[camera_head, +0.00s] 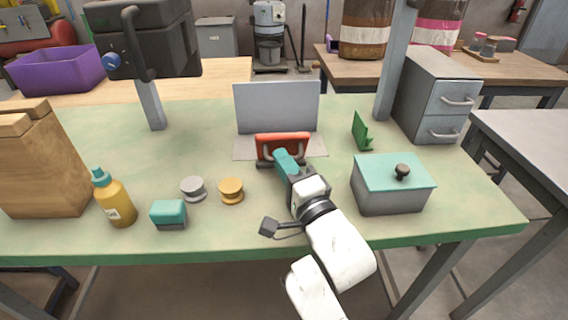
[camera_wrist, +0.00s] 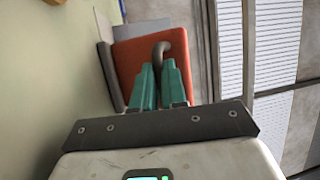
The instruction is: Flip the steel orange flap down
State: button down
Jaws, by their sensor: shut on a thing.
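The orange flap (camera_head: 283,137) stands raised, roughly upright, in front of a grey upright panel at the middle of the green table. It carries a dark grey handle on the side facing me. My gripper (camera_head: 282,155), with teal fingers, reaches the flap from the front and hides part of its lower middle. In the wrist view, the orange flap (camera_wrist: 135,62) lies just beyond the fingers. The curved grey handle (camera_wrist: 172,44) runs down between the fingertips of my gripper (camera_wrist: 159,68), which is shut on it.
A grey box with a teal lid (camera_head: 392,172) stands right of my arm. A green bracket (camera_head: 361,132) is behind it. Left of my arm are a yellow knob (camera_head: 231,190), a grey knob (camera_head: 193,188), a teal-topped block (camera_head: 169,213) and a yellow bottle (camera_head: 116,203).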

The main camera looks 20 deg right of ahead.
jog(key=shift+f, duration=0.25)
jog(key=c, duration=1.2)
grip_release()
jog(key=shift+w+r, duration=0.1)
jog(key=s, duration=0.3)
jog(key=s+f, duration=0.1)
jog(key=s, duration=0.2)
jog(key=s+d, duration=0.1)
jog(key=s, duration=0.2)
jog(key=shift+s+f+b, duration=0.3)
jog(key=shift+f+b, duration=0.05)
jog(key=shift+b, duration=0.05)
jog(key=shift+s, duration=0.55)
jog(key=shift+c, duration=0.2)
